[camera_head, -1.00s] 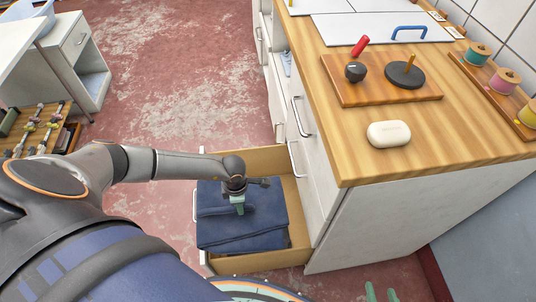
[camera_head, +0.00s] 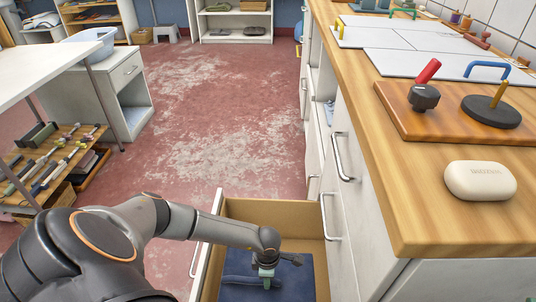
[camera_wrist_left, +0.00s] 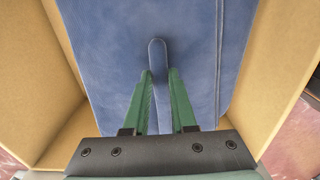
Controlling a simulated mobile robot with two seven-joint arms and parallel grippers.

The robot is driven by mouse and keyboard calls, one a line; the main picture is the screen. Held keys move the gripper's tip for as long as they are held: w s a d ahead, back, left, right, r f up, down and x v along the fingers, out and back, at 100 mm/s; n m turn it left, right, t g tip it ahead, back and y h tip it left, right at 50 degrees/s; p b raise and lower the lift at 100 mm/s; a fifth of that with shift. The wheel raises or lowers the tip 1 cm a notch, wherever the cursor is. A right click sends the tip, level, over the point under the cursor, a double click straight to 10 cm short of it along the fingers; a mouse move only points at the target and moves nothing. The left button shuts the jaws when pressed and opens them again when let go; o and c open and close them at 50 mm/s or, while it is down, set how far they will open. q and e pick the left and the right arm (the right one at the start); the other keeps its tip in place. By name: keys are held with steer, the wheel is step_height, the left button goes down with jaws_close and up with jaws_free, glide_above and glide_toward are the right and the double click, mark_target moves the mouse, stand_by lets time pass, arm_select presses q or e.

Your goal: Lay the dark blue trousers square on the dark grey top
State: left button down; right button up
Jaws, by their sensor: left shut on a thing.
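The dark blue trousers (camera_head: 298,277) lie folded in an open drawer at the bottom of the head view. They also fill the middle of the left wrist view (camera_wrist_left: 195,45). My left gripper (camera_head: 266,277) reaches down into the drawer. Its green fingers (camera_wrist_left: 159,76) are shut on a raised fold of the trousers, which still lie in the drawer. A small green tip at the bottom right edge of the head view looks like my right gripper (camera_head: 529,299); the rest is out of frame. I see no dark grey top in these views.
The drawer (camera_head: 270,210) stands out from a white cabinet under a wooden counter (camera_head: 420,190). The counter holds a soap bar (camera_head: 480,181) and a board with knobs (camera_head: 440,120). A white table (camera_head: 45,75) stands left. The red floor (camera_head: 225,110) between is clear.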

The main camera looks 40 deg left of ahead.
arm_select(q)
step_height(320, 180, down, 3)
steer(key=shift+r+b, duration=0.1)
steer(key=shift+b, duration=0.75)
step_height(320, 180, down, 6)
steer(key=b, duration=0.3)
steer(key=shift+r, duration=0.25)
steer(key=shift+f+b, duration=1.3)
steer(key=shift+f, duration=0.9)
arm_select(e)
steer(key=shift+s+a+f+n+y, duration=0.3)
steer(key=shift+s+f+n+y, duration=0.45)
steer(key=shift+f+y, duration=0.25)
steer(key=shift+s+a+f+n+y, duration=0.25)
steer(key=shift+s+f+n+y, duration=0.55)
steer(key=shift+f, duration=0.25)
arm_select(q)
steer(key=shift+f, duration=0.2)
steer(key=c, duration=0.7)
jaws_free()
step_height(320, 180, up, 12)
steer(key=p, duration=0.6)
steer(key=shift+f, duration=0.15)
steer(key=shift+r, duration=0.35)
arm_select(e)
step_height(320, 180, up, 7)
steer(key=shift+s+d, duration=0.15)
steer(key=shift+d, duration=0.25)
